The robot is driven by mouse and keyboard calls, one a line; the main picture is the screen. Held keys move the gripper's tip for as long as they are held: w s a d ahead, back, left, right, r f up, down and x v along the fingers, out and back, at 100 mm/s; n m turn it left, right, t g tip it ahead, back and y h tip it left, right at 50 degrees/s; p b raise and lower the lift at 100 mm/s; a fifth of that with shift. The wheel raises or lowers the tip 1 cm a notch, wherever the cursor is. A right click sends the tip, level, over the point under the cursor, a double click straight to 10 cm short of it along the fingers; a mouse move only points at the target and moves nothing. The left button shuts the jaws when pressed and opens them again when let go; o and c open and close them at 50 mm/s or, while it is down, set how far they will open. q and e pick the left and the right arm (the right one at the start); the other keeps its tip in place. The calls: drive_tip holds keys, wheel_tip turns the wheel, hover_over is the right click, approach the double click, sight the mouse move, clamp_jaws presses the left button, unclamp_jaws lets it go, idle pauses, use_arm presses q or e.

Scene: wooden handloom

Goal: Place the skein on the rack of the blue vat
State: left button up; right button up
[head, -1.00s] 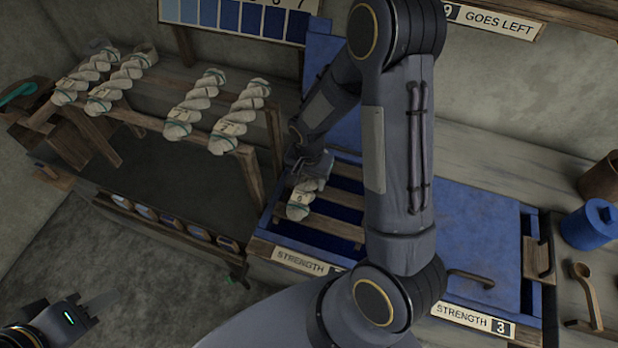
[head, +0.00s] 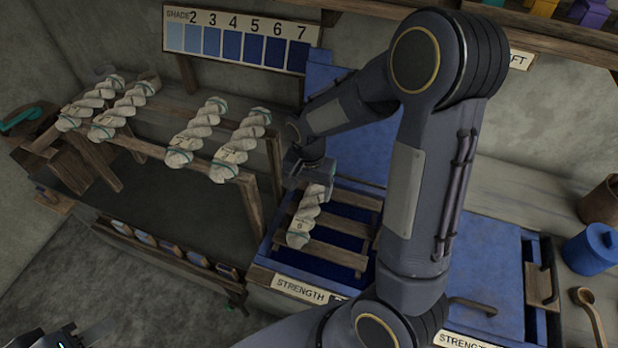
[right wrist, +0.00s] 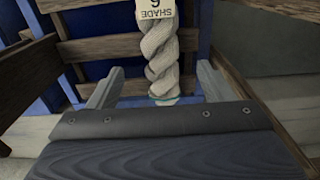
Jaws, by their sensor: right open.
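The grey-white twisted skein (head: 306,218) lies on the wooden slatted rack (head: 345,227) of the open blue vat (head: 262,250). My right gripper (head: 306,176) is at the skein's far end, open. In the right wrist view the skein (right wrist: 160,50), with a tag reading SHADE 6, lies between the two spread fingers (right wrist: 158,85), with a gap on each side. Dark blue shows between the slats. My left gripper (head: 66,340) is at the bottom left corner, mostly cut off; its jaws are unclear.
Several other skeins (head: 195,132) hang on a wooden stand (head: 150,148) at the left. A second vat with a closed blue lid (head: 492,265) stands to the right. A blue pot (head: 592,250) and a wooden ladle (head: 590,315) are at the far right. A shade chart (head: 237,42) is on the wall.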

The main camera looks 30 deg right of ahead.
drive_tip(key=s+a+r+n+t+y, duration=0.2)
drive_tip(key=s+r+n, duration=0.2)
drive_tip(key=s+r, duration=0.3)
drive_tip(key=s+a+r+n+t+y, duration=0.1)
drive_tip(key=s+a+r+n+t, duration=0.1)
drive_tip(key=s+r, duration=0.6)
drive_tip(key=shift+s+n+t+y, duration=0.4)
drive_tip(key=shift+s+n+t, duration=0.4)
drive_tip(key=shift+s+n, duration=0.3)
